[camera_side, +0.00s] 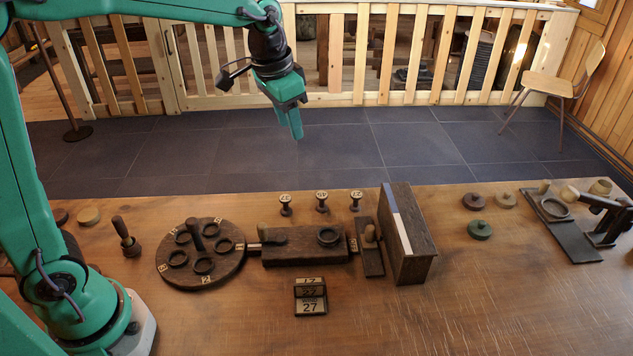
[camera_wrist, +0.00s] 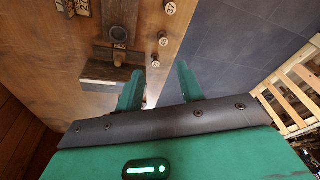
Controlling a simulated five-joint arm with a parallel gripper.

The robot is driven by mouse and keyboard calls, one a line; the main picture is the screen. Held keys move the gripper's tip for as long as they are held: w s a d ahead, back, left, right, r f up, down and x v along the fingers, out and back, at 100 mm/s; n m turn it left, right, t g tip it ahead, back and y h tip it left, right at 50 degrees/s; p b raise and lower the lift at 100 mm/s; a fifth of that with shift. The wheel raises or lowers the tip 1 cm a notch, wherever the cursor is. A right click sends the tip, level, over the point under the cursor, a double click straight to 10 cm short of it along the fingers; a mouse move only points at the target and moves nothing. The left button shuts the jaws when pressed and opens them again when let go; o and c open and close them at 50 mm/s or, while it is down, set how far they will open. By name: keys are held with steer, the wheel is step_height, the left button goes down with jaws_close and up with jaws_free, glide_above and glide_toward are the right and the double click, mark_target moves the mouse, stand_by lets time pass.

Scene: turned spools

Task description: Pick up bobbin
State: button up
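Three small dark spool-shaped bobbins stand upright in a row at the far side of the table: the left one (camera_side: 285,205), the middle one (camera_side: 322,202) and the right one (camera_side: 356,201). Each has a pale numbered top; the digits are hard to read. In the wrist view their tops (camera_wrist: 170,8) (camera_wrist: 163,39) (camera_wrist: 155,62) run down the top middle. My gripper (camera_side: 293,130) hangs high above and beyond the table's far edge, apart from the bobbins. In the wrist view my gripper (camera_wrist: 159,88) has its fingers apart, with nothing held between them.
A round dark turntable (camera_side: 220,272) with rings and a post stands left. A dark block (camera_side: 290,256) with a ring lies in the middle, an upright dark box (camera_side: 415,262) to its right. Discs (camera_side: 479,230) lie right.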

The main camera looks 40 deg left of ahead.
steer(key=w+d+f+m+g, duration=0.15)
steer(key=w+d+f, duration=0.25)
steer(key=w+f, duration=0.45)
steer(key=m+g, duration=0.1)
steer(key=m, duration=0.1)
glide_above(357, 194)
steer(key=shift+n, duration=0.25)
step_height(357, 194, down, 8)
steer(key=shift+s+a+r, duration=0.1)
steer(key=shift+s, duration=0.05)
steer(key=shift+f, duration=0.35)
steer(key=shift+f, duration=1.3)
steer(key=shift+f, duration=0.1)
steer(key=shift+f, duration=2.5)
steer(key=shift+c, duration=0.2)
